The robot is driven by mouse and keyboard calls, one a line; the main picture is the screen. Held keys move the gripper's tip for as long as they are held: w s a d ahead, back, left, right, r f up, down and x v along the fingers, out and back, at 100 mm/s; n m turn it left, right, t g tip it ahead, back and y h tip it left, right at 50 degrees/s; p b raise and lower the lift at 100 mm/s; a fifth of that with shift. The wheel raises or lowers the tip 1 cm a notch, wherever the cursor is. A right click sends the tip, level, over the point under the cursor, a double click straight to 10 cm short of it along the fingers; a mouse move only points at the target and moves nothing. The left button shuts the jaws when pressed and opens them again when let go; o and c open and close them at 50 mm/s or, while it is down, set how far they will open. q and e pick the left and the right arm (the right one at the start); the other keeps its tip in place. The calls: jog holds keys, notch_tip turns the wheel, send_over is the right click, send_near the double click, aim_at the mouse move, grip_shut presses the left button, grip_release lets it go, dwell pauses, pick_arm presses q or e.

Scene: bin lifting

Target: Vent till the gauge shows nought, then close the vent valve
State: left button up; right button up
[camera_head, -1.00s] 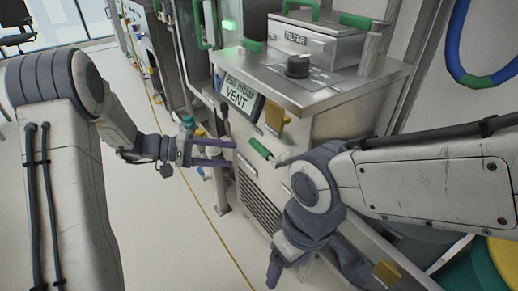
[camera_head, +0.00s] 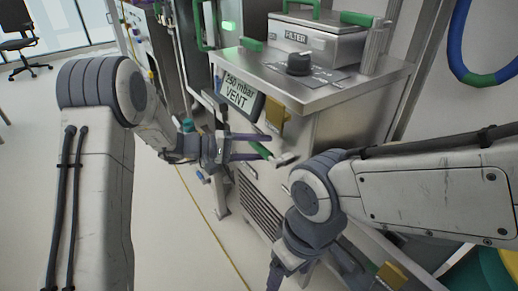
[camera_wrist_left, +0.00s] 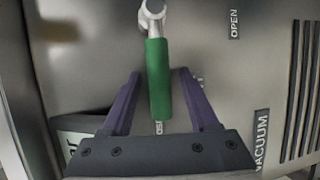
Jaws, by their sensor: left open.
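The display (camera_head: 238,92) on the front of the steel cabinet reads 250 mbar, with VENT printed on the panel. The green-handled valve lever (camera_head: 258,149) is on the cabinet front below it. In the left wrist view the lever's green grip (camera_wrist_left: 158,80) lies between my left fingers, with a gap on each side. My left gripper (camera_head: 264,147) is open around the grip and not closed on it. A label under the grip is partly hidden; OPEN (camera_wrist_left: 235,24) stands to the right. My right gripper (camera_head: 310,276) points down, fingers apart and empty, tips cut off below.
A black knob (camera_head: 298,64) and a FILTER box (camera_head: 318,42) are on the cabinet top (camera_head: 310,92). A yellow tag (camera_head: 275,116) hangs beside the display. A slatted grille (camera_head: 259,210) is below. Open floor lies to the left.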

pick_arm(q)
grip_shut()
jog(key=shift+a, duration=0.1)
dwell(1.2)
